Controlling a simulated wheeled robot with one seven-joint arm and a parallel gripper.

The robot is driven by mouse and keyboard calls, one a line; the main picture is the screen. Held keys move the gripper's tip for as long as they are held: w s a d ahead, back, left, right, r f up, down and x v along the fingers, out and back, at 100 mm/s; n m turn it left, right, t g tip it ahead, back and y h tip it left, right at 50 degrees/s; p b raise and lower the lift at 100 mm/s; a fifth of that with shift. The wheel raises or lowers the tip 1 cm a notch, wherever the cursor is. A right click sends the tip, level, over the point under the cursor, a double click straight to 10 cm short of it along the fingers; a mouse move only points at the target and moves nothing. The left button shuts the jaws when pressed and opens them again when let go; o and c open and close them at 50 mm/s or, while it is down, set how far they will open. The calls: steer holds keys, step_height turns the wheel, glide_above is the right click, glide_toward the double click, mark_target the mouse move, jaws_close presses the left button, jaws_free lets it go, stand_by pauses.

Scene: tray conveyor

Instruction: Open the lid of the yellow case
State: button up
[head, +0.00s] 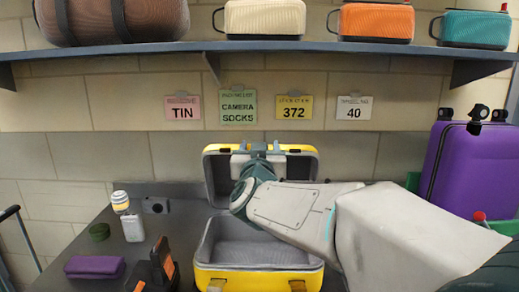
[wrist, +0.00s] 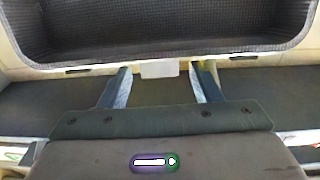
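The yellow case (head: 240,281) stands on the dark counter, its grey-lined base empty where I can see it. Its lid (head: 217,172) is raised and stands roughly upright at the back, its dark inside facing me. My gripper (head: 259,150) is in front of the lid, near its upper edge, and my arm hides the right part of the case. In the wrist view my gripper's two fingers (wrist: 160,74) are apart, with a small pale tab (wrist: 160,68) between their tips. A dark-lined hollow (wrist: 170,30) with a pale rim lies beyond them. Contact is unclear.
A purple suitcase (head: 466,170) stands at right. A shelf (head: 260,47) with several cases hangs above.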

steer(key=s+a+f+p, duration=0.1)
steer(key=s, duration=1.2)
steer(key=shift+s+a+f, duration=0.2)
steer(key=shift+s+f, duration=0.05)
steer(key=shift+s, duration=0.1)
